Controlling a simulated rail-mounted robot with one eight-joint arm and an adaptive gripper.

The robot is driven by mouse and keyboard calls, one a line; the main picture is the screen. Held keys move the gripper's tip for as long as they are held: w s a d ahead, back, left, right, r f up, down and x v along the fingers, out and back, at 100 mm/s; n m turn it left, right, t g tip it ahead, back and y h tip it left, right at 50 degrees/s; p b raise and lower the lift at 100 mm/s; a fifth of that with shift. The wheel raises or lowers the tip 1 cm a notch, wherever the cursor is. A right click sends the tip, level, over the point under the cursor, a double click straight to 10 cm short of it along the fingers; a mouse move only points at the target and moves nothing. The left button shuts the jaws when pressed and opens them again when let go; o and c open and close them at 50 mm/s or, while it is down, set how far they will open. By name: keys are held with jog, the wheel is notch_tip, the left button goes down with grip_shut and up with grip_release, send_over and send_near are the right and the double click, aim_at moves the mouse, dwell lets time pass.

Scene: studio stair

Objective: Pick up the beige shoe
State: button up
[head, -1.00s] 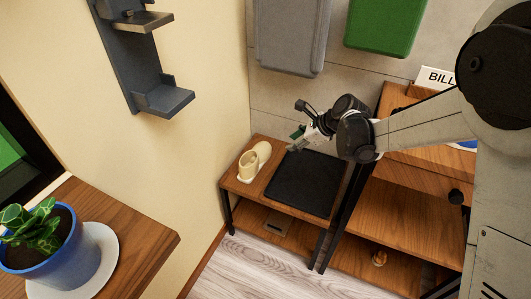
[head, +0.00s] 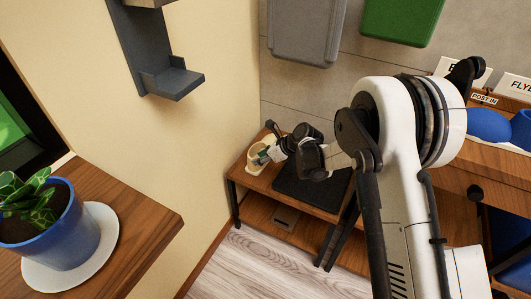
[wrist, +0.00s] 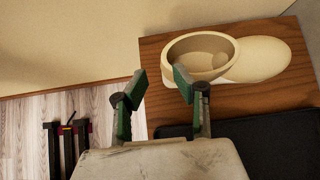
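The beige shoe (wrist: 245,60) lies on the left end of the wooden bench (wrist: 160,47), with its round opening toward the left and its toe toward the right in the wrist view. In the head view the shoe (head: 256,158) is partly hidden by my gripper (head: 272,152). In the wrist view my gripper (wrist: 157,85) is open, with its green-padded fingers spread and nothing between them. The right fingertip overlaps the near edge of the shoe's opening; I cannot tell whether it touches. The left fingertip is off to the shoe's left.
A black mat (head: 312,188) lies on the bench beside the shoe. A wall (head: 200,130) rises close behind and left. A shelf below holds a small grey item (head: 285,218). A potted plant (head: 45,225) stands on the table at left.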

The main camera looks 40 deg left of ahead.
jog(key=b, duration=0.1)
send_over(251, 171)
jog(key=shift+w+a+f, duration=0.15)
jog(key=shift+f, duration=2.1)
jog(key=shift+c, duration=0.5)
grip_shut()
